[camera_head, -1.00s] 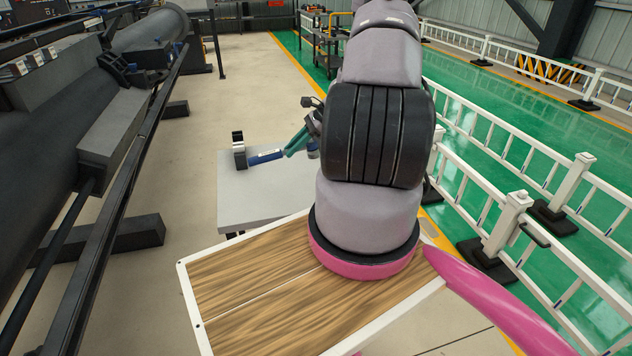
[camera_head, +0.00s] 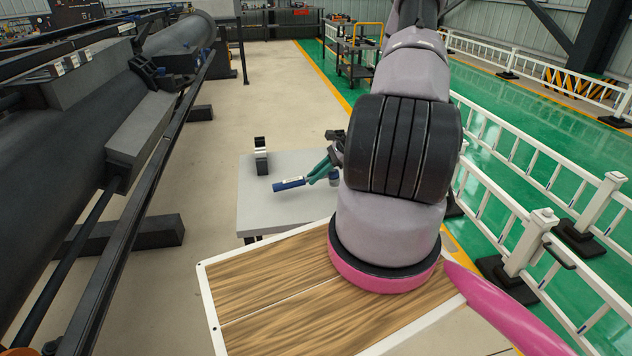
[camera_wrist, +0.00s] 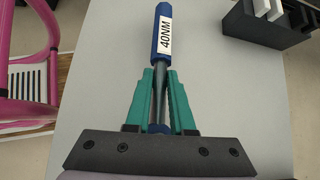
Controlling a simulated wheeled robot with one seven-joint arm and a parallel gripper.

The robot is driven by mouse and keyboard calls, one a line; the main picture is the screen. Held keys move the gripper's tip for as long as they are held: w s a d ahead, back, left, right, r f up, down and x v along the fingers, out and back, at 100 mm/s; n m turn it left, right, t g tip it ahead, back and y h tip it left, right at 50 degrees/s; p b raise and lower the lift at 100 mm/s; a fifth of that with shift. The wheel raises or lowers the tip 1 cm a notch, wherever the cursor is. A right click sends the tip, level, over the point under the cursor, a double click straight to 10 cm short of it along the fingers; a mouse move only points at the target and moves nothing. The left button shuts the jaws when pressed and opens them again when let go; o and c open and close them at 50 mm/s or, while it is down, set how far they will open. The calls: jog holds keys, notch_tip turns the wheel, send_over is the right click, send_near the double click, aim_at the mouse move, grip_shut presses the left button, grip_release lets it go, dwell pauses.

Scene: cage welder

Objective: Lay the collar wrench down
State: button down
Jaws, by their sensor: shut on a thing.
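The collar wrench (camera_head: 290,184) has a blue handle and a grey metal shaft. In the wrist view the handle (camera_wrist: 163,35) carries a white label reading 40NM. My gripper (camera_head: 316,174), with teal fingers, is shut on the shaft, and it shows in the wrist view too (camera_wrist: 161,82). The wrench points away from my gripper, over the pale grey table (camera_head: 265,213). I cannot tell whether the wrench touches the tabletop. The wrench's far end is mostly hidden behind my gripper and arm.
A black holder with white parts (camera_head: 261,157) stands at the table's far left, clear of the wrench; it also shows in the wrist view (camera_wrist: 262,28). The tabletop's near left is bare. A white fence (camera_head: 540,160) runs along the right, and large dark machinery (camera_head: 130,140) stands left.

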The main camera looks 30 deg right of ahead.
jog(key=shift+f, duration=1.05)
jog(key=c, duration=0.8)
grip_release()
jog(key=shift+f, duration=0.1)
